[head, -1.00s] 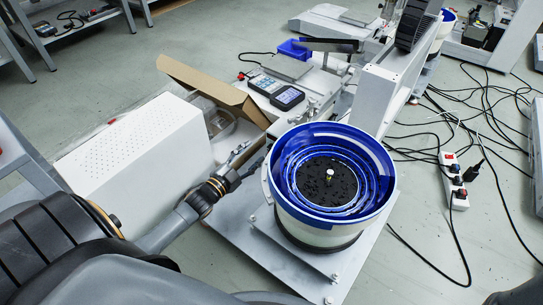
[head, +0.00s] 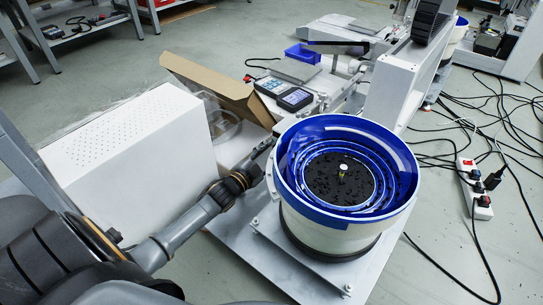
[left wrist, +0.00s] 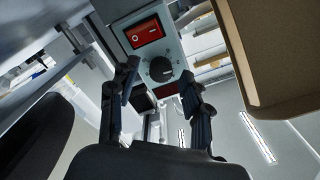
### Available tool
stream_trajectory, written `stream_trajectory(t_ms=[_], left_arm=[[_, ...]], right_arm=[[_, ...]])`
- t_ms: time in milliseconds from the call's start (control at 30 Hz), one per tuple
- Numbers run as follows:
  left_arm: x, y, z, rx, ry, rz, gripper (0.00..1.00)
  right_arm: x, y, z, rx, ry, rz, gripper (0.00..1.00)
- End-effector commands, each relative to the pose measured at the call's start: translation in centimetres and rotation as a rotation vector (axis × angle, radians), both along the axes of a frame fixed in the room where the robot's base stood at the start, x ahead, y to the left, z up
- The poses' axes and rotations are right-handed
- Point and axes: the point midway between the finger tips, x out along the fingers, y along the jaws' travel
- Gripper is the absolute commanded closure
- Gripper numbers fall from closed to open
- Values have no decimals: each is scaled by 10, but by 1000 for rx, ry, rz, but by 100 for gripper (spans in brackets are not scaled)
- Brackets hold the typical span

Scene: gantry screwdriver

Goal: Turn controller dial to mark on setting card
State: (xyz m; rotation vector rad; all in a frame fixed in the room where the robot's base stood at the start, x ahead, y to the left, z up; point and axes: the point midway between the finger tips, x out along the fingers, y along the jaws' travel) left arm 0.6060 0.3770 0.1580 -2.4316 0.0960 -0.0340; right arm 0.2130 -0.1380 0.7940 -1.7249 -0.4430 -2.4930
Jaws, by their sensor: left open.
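The controller (left wrist: 182,50) shows in the left wrist view as a grey panel with a red rocker switch (left wrist: 144,32), a black dial (left wrist: 160,69) with a light pointer line, and a dark red window below the dial. My left gripper (left wrist: 163,88) is open, with one finger on each side of the dial in this view; I cannot tell whether they touch it. In the head view my left gripper (head: 264,148) is beside the left rim of the blue feeder bowl (head: 320,213), and the dial is hidden. I cannot make out the setting card. My right gripper is not in view.
A white perforated box (head: 130,150) stands left of my left arm. An open cardboard box (head: 215,88) is behind the gripper and shows close at the right in the left wrist view. Cables and a power strip (head: 474,190) lie on the right floor.

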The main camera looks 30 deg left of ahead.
Motion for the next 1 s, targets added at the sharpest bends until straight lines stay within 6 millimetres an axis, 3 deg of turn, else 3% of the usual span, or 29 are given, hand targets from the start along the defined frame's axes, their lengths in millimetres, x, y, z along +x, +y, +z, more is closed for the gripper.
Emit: stream_trajectory(t_ms=[200,433,767,1000], left_arm=[[0,0,1,0,0,0,54],[0,0,1,0,0,0,100],[0,0,2,28,-4,0,100],[0,0,3,150,-12,1,100]], right_arm=[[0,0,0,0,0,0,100],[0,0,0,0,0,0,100],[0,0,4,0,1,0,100],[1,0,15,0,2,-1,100]])
